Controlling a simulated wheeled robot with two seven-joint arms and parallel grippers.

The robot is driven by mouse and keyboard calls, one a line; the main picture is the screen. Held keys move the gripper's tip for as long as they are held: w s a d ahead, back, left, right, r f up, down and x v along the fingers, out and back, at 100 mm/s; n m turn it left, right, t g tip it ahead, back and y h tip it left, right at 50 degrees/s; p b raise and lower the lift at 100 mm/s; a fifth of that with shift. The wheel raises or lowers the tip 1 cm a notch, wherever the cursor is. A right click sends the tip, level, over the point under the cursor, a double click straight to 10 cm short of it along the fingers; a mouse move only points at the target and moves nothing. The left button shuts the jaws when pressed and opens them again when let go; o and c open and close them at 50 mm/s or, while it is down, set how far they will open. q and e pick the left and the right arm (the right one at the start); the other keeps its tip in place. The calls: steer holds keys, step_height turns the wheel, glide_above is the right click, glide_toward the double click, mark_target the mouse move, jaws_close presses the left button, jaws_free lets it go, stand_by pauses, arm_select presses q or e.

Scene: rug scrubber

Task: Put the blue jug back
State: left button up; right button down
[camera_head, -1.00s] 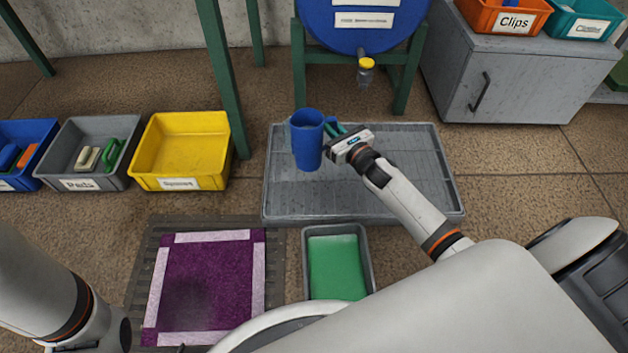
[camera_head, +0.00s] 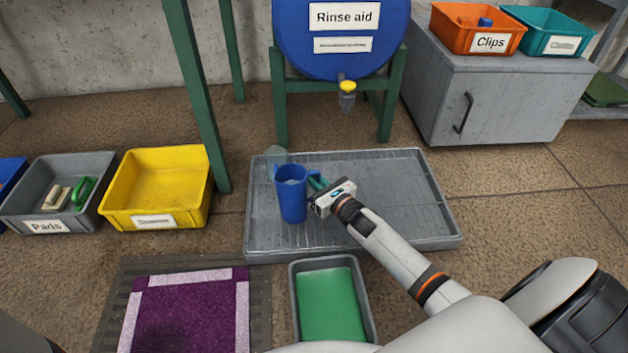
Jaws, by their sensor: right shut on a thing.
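The blue jug (camera_head: 291,200) is upright with its open top showing, over the left part of the grey ribbed tray (camera_head: 390,200). I cannot tell whether its base touches the tray. My right gripper (camera_head: 319,186) is at the jug's right side, shut on the jug, with its teal fingers at the handle side. The jug and the gripper body partly hide the grip. My left gripper is out of view.
A faint translucent shape (camera_head: 276,157) shows just behind the jug. A blue rinse aid drum (camera_head: 342,55) with a yellow-topped tap (camera_head: 347,88) stands behind the tray. A yellow bin (camera_head: 157,180) is left; a green-filled tub (camera_head: 330,305) is in front. The tray's right side is clear.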

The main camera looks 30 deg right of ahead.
steer(key=shift+f, duration=0.1)
steer(key=c, duration=1.5)
jaws_free()
steer(key=shift+s+r, duration=0.1)
steer(key=shift+r, duration=0.1)
steer(key=s+p, duration=0.2)
steer(key=s, duration=0.1)
steer(key=s+d+p, duration=0.1)
steer(key=s+p, duration=0.1)
steer(key=s, duration=0.2)
steer(key=s+p, duration=0.2)
steer(key=s, duration=0.1)
steer(key=shift+s+d, duration=0.4)
steer(key=shift+s, duration=0.5)
steer(key=shift+f, duration=0.1)
